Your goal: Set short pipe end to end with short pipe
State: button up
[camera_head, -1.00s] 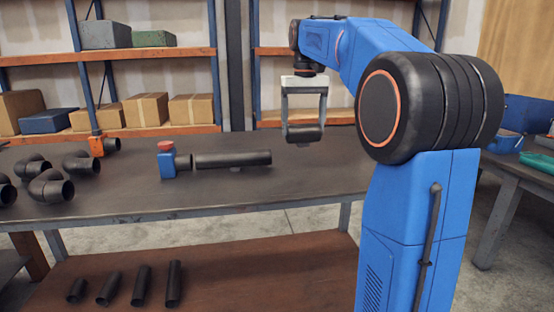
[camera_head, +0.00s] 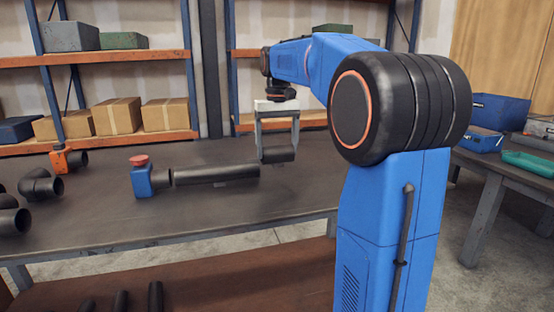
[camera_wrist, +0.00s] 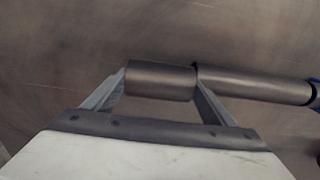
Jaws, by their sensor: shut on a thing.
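My gripper (camera_head: 277,150) is shut on a short dark pipe (camera_head: 279,154), which lies level between its two fingers and appears to be raised above the table. The held pipe shows in the wrist view (camera_wrist: 160,80), its right end close to another dark pipe (camera_wrist: 255,85). That pipe (camera_head: 215,175) lies level on the table, its left end at a blue fixture with a red top (camera_head: 142,178). In the head view the held pipe is just right of its free end and a little higher. I cannot tell whether they touch.
A bench (camera_head: 100,225) carries dark elbow fittings (camera_head: 40,186) and an orange-collared fitting (camera_head: 66,160) at the left. More pipes (camera_head: 155,297) stand on the lower shelf. A side table (camera_head: 520,165) with blue bins is at the right. The bench front is clear.

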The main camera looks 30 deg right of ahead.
aim_at(277, 157)
jog(key=shift+f, duration=1.85)
jog(key=shift+f, duration=0.1)
jog(key=o, duration=1.1)
notch_tip(277, 157, up, 12)
jog(key=shift+r, duration=0.1)
jog(key=shift+s, duration=0.1)
